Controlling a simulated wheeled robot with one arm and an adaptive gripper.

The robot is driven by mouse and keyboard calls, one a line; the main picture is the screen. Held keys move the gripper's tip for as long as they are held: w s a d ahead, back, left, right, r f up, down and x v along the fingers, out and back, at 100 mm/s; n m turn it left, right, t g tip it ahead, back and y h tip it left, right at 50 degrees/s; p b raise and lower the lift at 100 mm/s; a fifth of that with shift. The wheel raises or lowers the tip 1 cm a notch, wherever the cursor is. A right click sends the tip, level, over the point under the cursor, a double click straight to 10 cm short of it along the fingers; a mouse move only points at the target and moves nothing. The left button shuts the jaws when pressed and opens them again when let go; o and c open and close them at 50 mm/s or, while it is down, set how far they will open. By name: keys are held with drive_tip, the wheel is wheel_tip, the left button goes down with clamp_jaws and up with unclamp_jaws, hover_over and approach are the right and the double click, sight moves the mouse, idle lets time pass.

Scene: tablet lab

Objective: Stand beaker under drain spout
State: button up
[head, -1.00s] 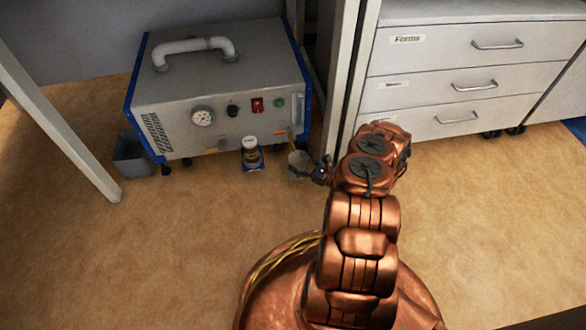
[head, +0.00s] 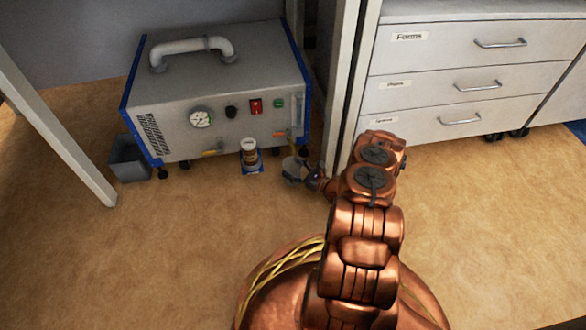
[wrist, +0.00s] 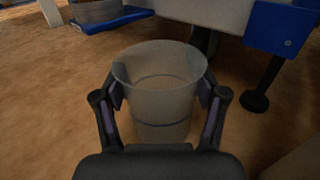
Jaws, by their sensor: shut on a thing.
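A clear beaker (wrist: 160,105) stands upright between the fingers of my gripper (wrist: 160,92) in the wrist view. The fingers press on it from both sides, and it looks empty. In the head view my gripper (head: 304,177) holds the beaker (head: 291,167) low, just in front of the right front corner of the grey machine (head: 215,100). A small orange-marked spout (head: 279,134) is on the machine's lower right front, above and slightly left of the beaker. I cannot tell whether the beaker touches the floor.
A jar (head: 249,152) on a blue pad (head: 253,168) stands left of the beaker. A grey bin (head: 129,160) is by the machine's left side. A table leg (head: 345,110) and a drawer unit (head: 465,75) are to the right. The front floor is open.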

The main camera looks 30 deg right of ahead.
drive_tip(key=o, duration=0.8)
drive_tip(key=shift+o, duration=0.2)
drive_tip(key=shift+s+r, duration=0.1)
drive_tip(key=shift+r, duration=0.05)
drive_tip(key=p+v, duration=0.4)
drive_tip(key=v, duration=0.8)
drive_tip(key=shift+p, duration=0.3)
